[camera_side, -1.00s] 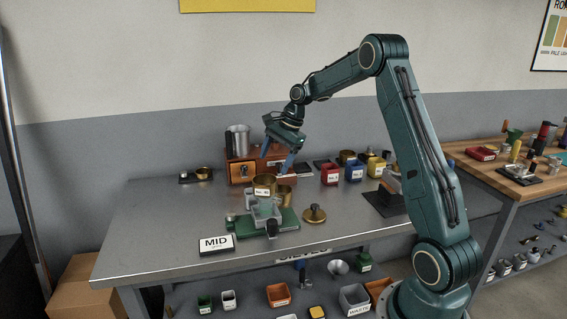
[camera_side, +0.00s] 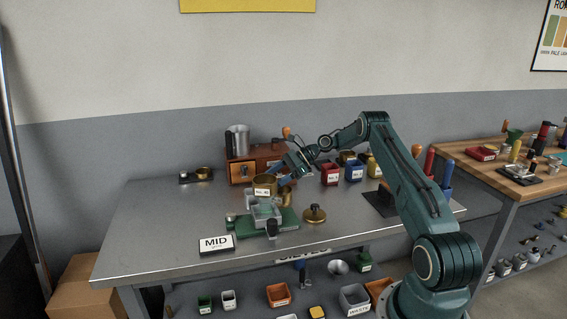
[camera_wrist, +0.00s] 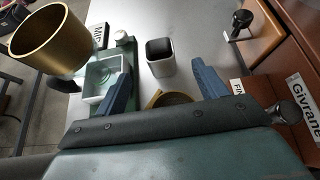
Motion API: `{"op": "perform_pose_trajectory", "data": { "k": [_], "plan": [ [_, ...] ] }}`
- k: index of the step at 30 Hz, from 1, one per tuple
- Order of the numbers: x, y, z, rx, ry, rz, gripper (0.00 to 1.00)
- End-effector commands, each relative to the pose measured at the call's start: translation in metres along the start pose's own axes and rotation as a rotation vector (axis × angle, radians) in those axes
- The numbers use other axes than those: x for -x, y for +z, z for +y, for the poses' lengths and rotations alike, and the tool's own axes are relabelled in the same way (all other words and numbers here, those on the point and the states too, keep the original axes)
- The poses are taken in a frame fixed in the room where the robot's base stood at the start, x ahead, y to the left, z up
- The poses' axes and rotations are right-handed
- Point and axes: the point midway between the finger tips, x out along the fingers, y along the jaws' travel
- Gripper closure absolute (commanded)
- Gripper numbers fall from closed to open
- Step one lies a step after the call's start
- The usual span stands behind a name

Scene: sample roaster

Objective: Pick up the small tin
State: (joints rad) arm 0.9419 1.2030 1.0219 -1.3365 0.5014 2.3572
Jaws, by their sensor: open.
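In the wrist view, a small silver-grey tin-like container (camera_wrist: 161,66) with a dark open top stands on the metal table, just beyond the gap between my fingertips. A brass ring or cup (camera_wrist: 172,98) lies lower in the gap, partly hidden by my gripper body.
A wooden drawer box (camera_side: 241,172) is close behind my gripper. Red (camera_side: 330,176) and blue (camera_side: 354,172) bins stand right. The table's left side is mostly clear.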

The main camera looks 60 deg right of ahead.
Motion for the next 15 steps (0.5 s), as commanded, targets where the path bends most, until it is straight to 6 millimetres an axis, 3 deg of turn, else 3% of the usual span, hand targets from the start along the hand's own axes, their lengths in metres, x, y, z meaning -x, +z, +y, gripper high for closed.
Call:
{"op": "perform_pose_trajectory", "data": {
  "k": [8,15],
  "plan": [
    [0.000,-0.003,0.001,-0.029,0.004,-0.032,0.29],
    [-0.012,-0.002,0.001,-0.026,0.005,-0.032,0.29]
  ]
}}
